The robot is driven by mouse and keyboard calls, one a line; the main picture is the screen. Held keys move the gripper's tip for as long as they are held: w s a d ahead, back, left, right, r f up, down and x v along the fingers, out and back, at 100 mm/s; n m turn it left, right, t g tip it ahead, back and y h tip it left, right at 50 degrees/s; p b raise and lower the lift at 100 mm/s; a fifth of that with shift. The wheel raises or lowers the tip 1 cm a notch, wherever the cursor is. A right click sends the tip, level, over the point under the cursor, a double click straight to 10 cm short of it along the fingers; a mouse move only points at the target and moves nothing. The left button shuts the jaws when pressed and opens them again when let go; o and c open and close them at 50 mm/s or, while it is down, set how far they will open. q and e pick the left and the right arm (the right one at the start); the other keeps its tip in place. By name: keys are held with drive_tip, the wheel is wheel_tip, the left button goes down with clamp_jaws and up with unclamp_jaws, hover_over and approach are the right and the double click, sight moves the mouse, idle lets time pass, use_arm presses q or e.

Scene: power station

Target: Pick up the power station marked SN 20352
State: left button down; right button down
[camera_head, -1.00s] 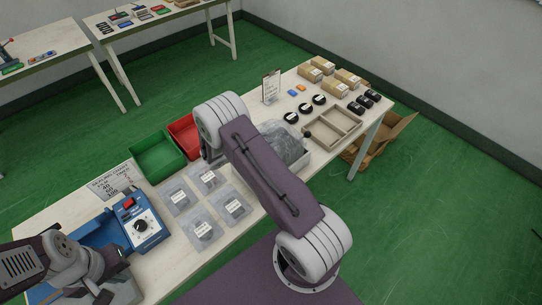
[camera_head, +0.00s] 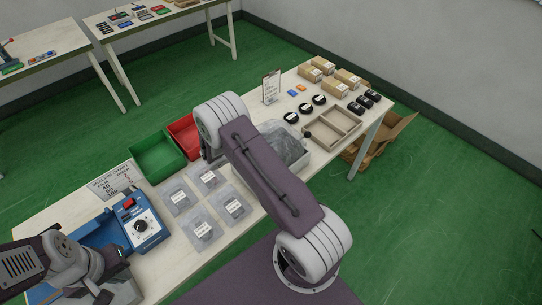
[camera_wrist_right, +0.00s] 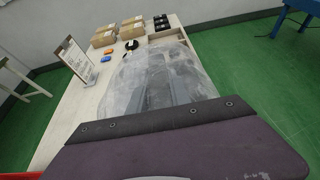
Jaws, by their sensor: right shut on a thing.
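Several clear bags with white labels, one of them a bag (camera_head: 234,206), lie flat in the middle of the table; their print is too small to read. A clear bag with a dark grey thing inside (camera_wrist_right: 160,72) is right in front of my right gripper (camera_wrist_right: 158,118), which is shut on it. In the head view this grey bag (camera_head: 287,147) shows beside my right arm, which hides the right gripper. I cannot read a serial number on it. My left gripper (camera_head: 104,288) is at the bottom left, and its jaw opening cannot be made out.
A blue device with a dial (camera_head: 142,224) stands near my left arm. Green (camera_head: 157,157) and red (camera_head: 184,135) bins, a standing sign (camera_head: 271,87), a divided wooden tray (camera_head: 333,128) and cardboard boxes (camera_head: 347,78) share the table. An open carton (camera_head: 385,140) is on the floor.

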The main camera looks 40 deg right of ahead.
drive_tip(key=shift+w+d+r, duration=0.1)
drive_tip(key=shift+w+r, duration=0.05)
drive_tip(key=shift+r, duration=0.1)
